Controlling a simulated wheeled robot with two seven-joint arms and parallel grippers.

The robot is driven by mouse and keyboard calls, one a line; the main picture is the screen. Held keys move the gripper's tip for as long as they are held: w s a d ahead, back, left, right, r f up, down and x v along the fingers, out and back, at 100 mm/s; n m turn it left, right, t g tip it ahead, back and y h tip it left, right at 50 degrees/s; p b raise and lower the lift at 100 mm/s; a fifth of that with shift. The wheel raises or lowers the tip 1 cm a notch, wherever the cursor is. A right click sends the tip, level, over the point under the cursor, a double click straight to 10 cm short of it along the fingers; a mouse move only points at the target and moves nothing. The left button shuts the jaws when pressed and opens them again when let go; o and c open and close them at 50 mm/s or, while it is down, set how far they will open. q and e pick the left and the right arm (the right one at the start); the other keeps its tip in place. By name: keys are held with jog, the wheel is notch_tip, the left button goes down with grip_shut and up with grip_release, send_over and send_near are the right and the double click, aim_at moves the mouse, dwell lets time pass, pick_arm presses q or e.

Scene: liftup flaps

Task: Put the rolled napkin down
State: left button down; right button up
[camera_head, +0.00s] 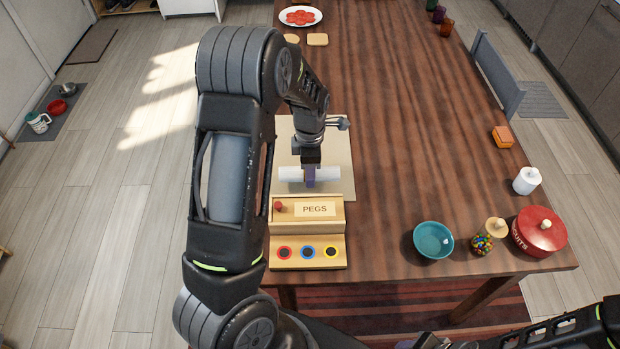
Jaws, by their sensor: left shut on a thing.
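The rolled napkin (327,174) is a white roll with a purple band around its middle. It lies level, crosswise over the beige mat (340,143), just behind the wooden pegs box. My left gripper (309,168) reaches down from above and is shut on the napkin at its middle, by the band. I cannot tell whether the napkin touches the mat. My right gripper (428,342) shows only in part at the bottom edge, away from the napkin, and its jaws are not clear.
The wooden pegs box (280,230) stands at the table's near left edge. A teal bowl (433,240), a candy jar (482,243), a red biscuit tin (539,232) and a white bottle (526,180) stand at right. The table's middle (420,130) is clear.

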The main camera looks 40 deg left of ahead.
pick_arm(q)
jog(key=shift+f, duration=1.8)
jog(key=shift+f, duration=0.2)
jog(key=c, duration=0.9)
grip_release()
jog(key=shift+r, duration=0.15)
notch_tip(320, 180, up, 12)
jog(key=shift+r, duration=0.1)
